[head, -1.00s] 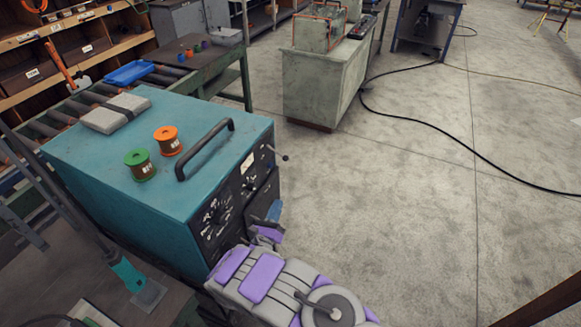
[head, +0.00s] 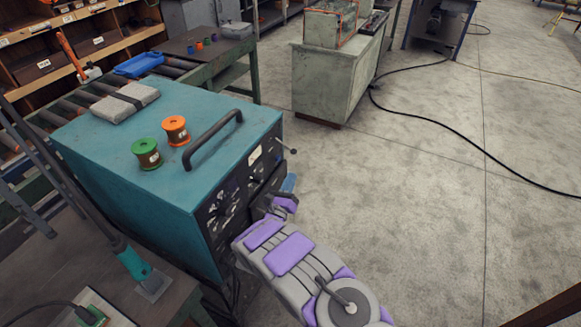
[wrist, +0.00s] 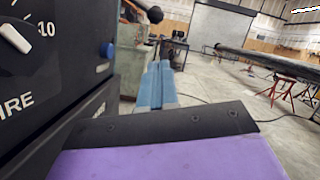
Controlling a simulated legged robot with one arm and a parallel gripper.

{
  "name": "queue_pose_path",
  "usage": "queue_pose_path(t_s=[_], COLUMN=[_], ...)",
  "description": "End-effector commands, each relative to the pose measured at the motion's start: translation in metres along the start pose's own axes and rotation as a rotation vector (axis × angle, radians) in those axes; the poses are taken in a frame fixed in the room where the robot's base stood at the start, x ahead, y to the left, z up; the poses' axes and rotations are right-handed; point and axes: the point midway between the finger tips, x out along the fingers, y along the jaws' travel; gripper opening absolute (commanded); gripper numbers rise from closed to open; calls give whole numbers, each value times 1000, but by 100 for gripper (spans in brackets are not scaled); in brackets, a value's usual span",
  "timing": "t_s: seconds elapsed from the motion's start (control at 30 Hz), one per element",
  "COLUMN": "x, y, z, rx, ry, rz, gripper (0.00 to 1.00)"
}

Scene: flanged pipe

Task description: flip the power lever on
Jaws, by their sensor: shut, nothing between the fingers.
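The teal power unit (head: 150,165) has a black front panel with dials. A thin lever with a dark ball end (head: 292,151) sticks out from the panel's far upper edge. In the wrist view the black ball knob (wrist: 154,14) is at the top, above and slightly left of my fingertips. My gripper (head: 289,184) is beside the panel, below the lever and apart from it. Its blue fingers (wrist: 157,85) are closed together and empty. The lever's base is not clear in either view.
A green spool (head: 147,154), an orange spool (head: 175,130) and a black handle (head: 213,140) are on the unit's top. A blue button (wrist: 107,50) and a white dial (wrist: 14,38) are on the panel. Open concrete floor lies to the right.

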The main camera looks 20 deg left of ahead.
Motion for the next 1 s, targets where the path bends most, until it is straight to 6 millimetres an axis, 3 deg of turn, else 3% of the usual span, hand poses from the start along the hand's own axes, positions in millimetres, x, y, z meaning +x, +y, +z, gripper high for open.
queue_pose_path(t_s=[0.1,0.33,1.0], x=[21,40,46], y=[0,0,2], z=[3,25,32], rx=[3,2,-15], ry=[-5,-3,-3], rz=[-4,-3,3], gripper=[0,0,0])
